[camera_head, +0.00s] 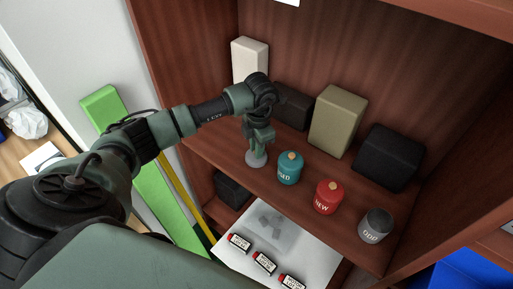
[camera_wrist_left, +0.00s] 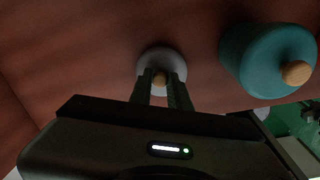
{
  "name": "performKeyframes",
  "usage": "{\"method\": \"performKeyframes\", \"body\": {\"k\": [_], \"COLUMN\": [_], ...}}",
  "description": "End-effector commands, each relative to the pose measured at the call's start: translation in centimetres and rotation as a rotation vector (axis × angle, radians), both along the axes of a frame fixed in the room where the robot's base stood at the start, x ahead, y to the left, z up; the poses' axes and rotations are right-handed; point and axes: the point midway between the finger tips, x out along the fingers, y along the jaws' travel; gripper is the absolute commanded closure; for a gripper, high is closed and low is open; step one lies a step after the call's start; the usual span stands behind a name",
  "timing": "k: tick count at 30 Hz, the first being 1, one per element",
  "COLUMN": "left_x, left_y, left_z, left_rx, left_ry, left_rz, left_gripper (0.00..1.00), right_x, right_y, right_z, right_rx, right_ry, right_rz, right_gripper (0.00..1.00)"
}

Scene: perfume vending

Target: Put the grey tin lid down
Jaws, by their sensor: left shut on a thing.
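The grey tin lid (camera_head: 256,160) is a small pale grey disc at the front left of the wooden shelf. My left gripper (camera_head: 258,148) points down and is shut on its wooden knob; the lid (camera_wrist_left: 162,60) and knob (camera_wrist_left: 160,79) also show in the left wrist view between the fingertips (camera_wrist_left: 160,88). The lid is at or just above the shelf board; I cannot tell whether it touches. The grey tin (camera_head: 375,228) stands at the shelf's right front without a knobbed lid on top. My right gripper is not in view.
A teal tin (camera_head: 289,168) stands close right of the lid, then a red tin (camera_head: 327,198). Cream (camera_head: 249,62), dark (camera_head: 292,107), olive (camera_head: 338,120) and black (camera_head: 389,158) boxes line the back. A white tray (camera_head: 312,251) with small labelled boxes is below.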

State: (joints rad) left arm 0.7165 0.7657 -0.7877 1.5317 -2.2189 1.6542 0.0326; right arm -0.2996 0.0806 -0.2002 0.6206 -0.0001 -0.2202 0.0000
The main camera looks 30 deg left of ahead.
Motion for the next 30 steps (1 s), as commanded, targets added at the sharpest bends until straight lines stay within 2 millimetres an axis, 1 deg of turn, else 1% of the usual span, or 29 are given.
{"method": "performKeyframes", "body": {"k": [3, 10, 14, 15, 16, 17, 25, 26, 28, 30], "left_x": [0.0, 0.0, 0.0, 0.0, 0.0, 0.0, -0.1, -0.1, 0.0, 0.1], "left_y": [0.1, 0.0, 0.1, 0.0, 0.0, 0.0, 0.0, 0.0, 0.0, -0.1], "left_z": [-0.9, -1.0, -1.4, -1.2, -1.2, -1.2, -1.1, -0.9, -0.5, 0.5], "left_rx": [0.001, 0.001, 0.002, 0.002, 0.001, 0.001, 0.0, 0.0, 0.001, 0.0], "left_ry": [0.0, 0.0, -0.001, -0.001, 0.0, 0.0, 0.001, 0.001, -0.002, -0.004], "left_rz": [0.0, -0.001, -0.001, -0.001, -0.001, -0.001, -0.001, -0.001, -0.001, -0.001], "left_gripper": [1.0, 1.0, 1.0, 0.71, 0.63, 0.6, 0.6, 0.6, 0.6, 0.6], "right_x": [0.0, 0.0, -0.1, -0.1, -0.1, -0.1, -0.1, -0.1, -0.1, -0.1], "right_y": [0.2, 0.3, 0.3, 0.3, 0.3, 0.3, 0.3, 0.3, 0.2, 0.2], "right_z": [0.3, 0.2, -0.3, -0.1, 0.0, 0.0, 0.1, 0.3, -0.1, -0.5], "right_rx": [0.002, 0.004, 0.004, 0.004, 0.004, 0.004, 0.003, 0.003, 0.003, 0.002], "right_ry": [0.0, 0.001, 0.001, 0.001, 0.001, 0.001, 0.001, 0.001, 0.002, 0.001], "right_rz": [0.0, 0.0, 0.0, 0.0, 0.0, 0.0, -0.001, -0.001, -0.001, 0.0], "right_gripper": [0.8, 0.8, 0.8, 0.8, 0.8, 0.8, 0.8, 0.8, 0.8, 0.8]}}
